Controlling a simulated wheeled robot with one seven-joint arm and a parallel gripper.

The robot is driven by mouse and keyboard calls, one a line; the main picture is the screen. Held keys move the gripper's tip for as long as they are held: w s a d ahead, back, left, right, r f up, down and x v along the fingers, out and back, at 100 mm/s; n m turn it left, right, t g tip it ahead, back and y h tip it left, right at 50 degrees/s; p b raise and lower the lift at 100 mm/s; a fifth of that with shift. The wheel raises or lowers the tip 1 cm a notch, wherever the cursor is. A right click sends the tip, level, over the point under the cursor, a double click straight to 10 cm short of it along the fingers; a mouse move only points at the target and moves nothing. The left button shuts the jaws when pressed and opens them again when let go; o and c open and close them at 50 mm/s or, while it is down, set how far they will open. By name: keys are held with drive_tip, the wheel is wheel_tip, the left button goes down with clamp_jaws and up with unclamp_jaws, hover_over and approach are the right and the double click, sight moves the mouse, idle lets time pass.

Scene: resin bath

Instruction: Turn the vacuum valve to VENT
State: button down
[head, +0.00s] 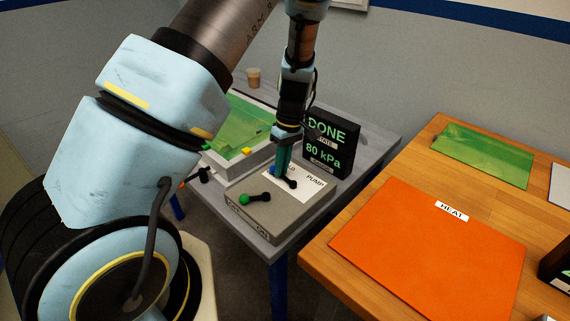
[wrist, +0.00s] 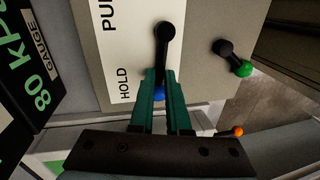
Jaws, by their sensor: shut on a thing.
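The valve is a black lever (wrist: 163,45) with a blue knob (wrist: 159,93), on top of a grey box (head: 266,215). Beside it is a white label (wrist: 118,60) with HOLD and part of PUMP readable. The lever's knob end lies near HOLD. The word VENT is not readable in either view. My gripper (wrist: 159,90) has its teal fingers shut on the lever at the blue knob, partly hiding it. In the head view my gripper (head: 283,168) reaches down onto the lever from above.
A second black lever with a green knob (head: 244,199) stands close by on the box. A display (head: 331,143) behind reads DONE and 80 kPa. A tray with green sheet (head: 240,125) lies behind left.

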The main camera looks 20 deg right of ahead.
drive_tip(key=shift+a+n, duration=0.2)
drive_tip(key=shift+n, duration=0.2)
drive_tip(key=c, duration=0.9)
unclamp_jaws()
drive_tip(key=r, duration=0.3)
drive_tip(key=d+r+b, duration=0.1)
drive_tip(key=r, duration=0.3)
drive_tip(key=w+r+b, duration=0.1)
drive_tip(key=r, duration=0.2)
drive_tip(key=shift+d+r, duration=0.35)
drive_tip(key=shift+a, duration=0.1)
